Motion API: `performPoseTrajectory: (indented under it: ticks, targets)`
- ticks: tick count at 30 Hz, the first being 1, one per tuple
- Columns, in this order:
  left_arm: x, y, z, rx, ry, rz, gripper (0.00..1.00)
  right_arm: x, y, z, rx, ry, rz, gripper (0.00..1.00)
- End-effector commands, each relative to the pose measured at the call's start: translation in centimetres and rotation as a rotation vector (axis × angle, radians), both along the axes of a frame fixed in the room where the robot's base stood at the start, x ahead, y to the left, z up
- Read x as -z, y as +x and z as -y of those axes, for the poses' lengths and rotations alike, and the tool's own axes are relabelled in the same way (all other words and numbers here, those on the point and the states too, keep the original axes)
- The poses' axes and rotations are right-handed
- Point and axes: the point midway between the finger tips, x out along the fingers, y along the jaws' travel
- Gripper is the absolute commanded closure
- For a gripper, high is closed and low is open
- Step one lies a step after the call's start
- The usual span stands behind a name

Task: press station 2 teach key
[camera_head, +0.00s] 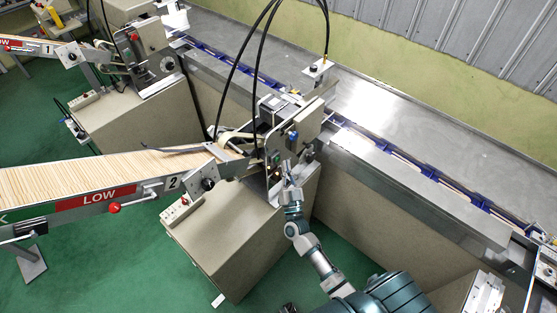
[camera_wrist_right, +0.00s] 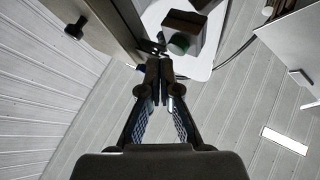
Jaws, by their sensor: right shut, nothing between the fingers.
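Station 2 (camera_head: 235,215) is the beige machine in the middle of the head view, with a "2" plate (camera_head: 172,183) on its stick chute. My right gripper (camera_head: 287,172) is at the front face of its upper housing, close to small fittings there. In the right wrist view its fingers (camera_wrist_right: 160,68) are together and empty. A round green button-like cap (camera_wrist_right: 179,43) on a small block is just beyond and right of the fingertips, apart from them in the picture. I cannot tell which part is the teach key. My left gripper is not in view.
A stick-filled chute (camera_head: 95,172) with a red "LOW" sign (camera_head: 100,198) leads in from the left. Station 1 (camera_head: 145,120) stands at upper left. A long metal conveyor (camera_head: 400,180) runs behind. Black hoses (camera_head: 245,45) arch over station 2. Green floor (camera_head: 110,265) is open at lower left.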

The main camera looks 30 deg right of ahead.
Motion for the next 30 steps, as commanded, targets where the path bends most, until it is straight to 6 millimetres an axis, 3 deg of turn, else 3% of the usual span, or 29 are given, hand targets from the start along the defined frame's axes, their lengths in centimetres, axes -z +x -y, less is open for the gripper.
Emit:
performPoseTrajectory:
  ticks: [30]
  targets:
    - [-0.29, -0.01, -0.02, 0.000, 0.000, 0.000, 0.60, -0.15, 0.69, -0.35, -0.001, 0.001, -0.001, 1.00]
